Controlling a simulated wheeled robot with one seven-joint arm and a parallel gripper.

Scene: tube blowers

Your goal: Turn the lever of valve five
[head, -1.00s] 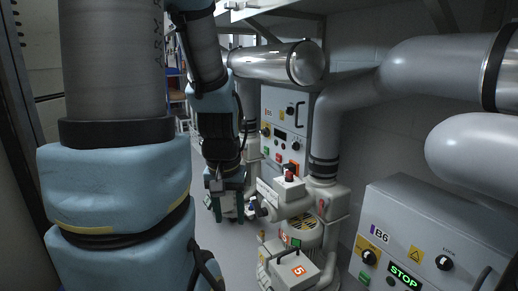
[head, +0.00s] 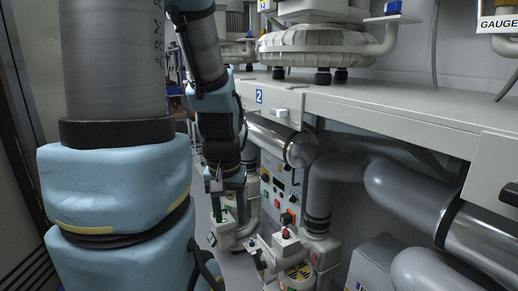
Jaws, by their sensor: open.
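My gripper (head: 228,220) hangs from my arm left of the picture's middle, fingers pointing down and apart, with nothing seen between them. A pale valve assembly (head: 292,262) stands low in the picture, right of and below my gripper. It has a red knob (head: 286,233) on top and a yellow-and-black round part. A small blue-tipped piece (head: 258,260) juts from its left side; I cannot tell whether this is the lever. The number five label is not in view now, and the lower part of the assembly is cut off by the frame.
A grey shelf (head: 400,108) marked 2 runs along the right above the pipes, bearing pale blower housings (head: 318,42). A shiny pipe end (head: 300,150) and a thick grey pipe (head: 405,195) lie beneath it. A control panel (head: 270,190) stands behind my gripper.

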